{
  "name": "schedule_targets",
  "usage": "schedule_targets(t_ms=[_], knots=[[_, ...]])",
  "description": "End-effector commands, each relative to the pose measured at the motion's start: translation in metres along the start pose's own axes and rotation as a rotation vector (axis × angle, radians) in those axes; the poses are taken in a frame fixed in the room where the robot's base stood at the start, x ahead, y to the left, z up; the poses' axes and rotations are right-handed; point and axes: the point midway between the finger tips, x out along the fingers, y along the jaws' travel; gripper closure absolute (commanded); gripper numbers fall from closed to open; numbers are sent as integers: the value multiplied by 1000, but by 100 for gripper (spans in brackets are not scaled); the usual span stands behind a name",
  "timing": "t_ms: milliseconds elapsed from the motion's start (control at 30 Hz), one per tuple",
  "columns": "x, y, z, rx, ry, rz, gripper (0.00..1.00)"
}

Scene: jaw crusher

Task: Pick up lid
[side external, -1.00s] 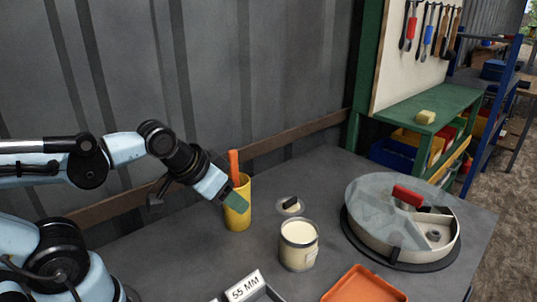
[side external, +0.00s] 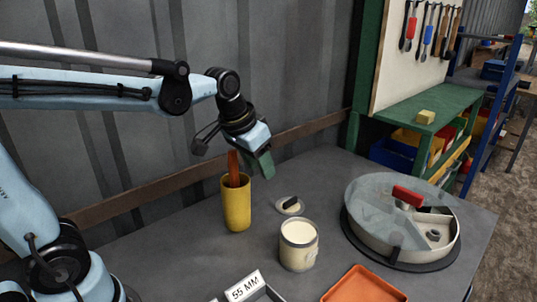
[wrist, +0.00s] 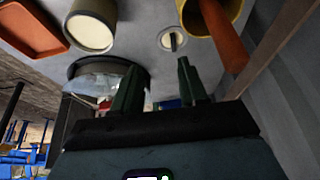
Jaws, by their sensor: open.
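A small round pale lid with a black bar handle (side external: 290,206) lies flat on the grey table, behind a cream-filled jar (side external: 298,246). In the wrist view the lid (wrist: 165,41) shows beyond my fingertips, and the jar (wrist: 91,28) is to its left. My gripper (side external: 260,164), with green fingers, is above the table, up and left of the lid and close above the yellow cup (side external: 236,210). In the wrist view my gripper (wrist: 158,66) has its fingers apart with nothing between them.
The yellow cup holds an orange-handled tool (side external: 233,168), close below my gripper. A round container with a clear cover and red handle (side external: 408,195) stands at right. An orange tray (side external: 363,285) and a "55 MM" label (side external: 244,286) are in front. The corrugated wall is close behind.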

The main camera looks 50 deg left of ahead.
Motion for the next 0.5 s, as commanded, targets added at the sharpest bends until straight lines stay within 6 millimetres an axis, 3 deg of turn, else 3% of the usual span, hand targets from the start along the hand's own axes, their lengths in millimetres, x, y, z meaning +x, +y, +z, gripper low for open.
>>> schedule_targets(t_ms=[200,500], knots=[[25,-9,-43,-1,-105,1,57],[72,-20,-80,-1,-235,6,57]])
